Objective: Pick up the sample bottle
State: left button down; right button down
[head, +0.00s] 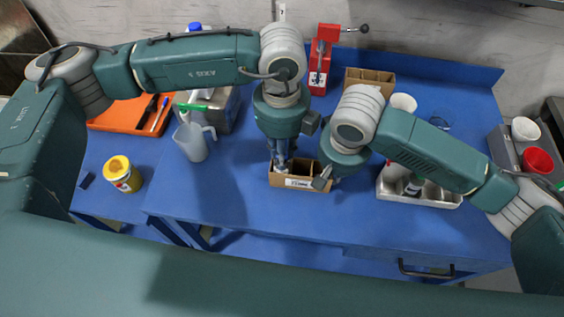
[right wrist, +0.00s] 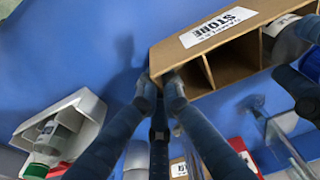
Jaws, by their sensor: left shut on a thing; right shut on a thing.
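A cardboard divided box (head: 318,195), labelled "SAMPLE STORE", sits near the table's front edge; it also shows in the right wrist view (right wrist: 230,62). My left gripper (head: 281,166) reaches down into its left end. In the right wrist view the left gripper's fingers (right wrist: 302,85) are around a pale bottle (right wrist: 287,42) in the end compartment, its lower part hidden by the box. My right gripper (head: 321,183) is shut on the box's wall at the opposite end, as its fingertips (right wrist: 160,90) show.
The metal tray (head: 440,198) stands right of the box. A red stand (head: 321,60) and another carton (head: 370,76) are behind. Blue table in front of the box is clear.

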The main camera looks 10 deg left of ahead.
pick_arm(q)
notch_tip(320, 180, up, 10)
jog(key=shift+f, duration=0.1)
dwell(0.4)
pick_arm(e)
jog(key=c, duration=1.8)
grip_release()
jog(key=shift+c, duration=0.2)
notch_tip(320, 180, up, 12)
jog(key=s, duration=0.1)
jog(key=shift+s, duration=0.35)
jog(key=shift+s+f, duration=0.1)
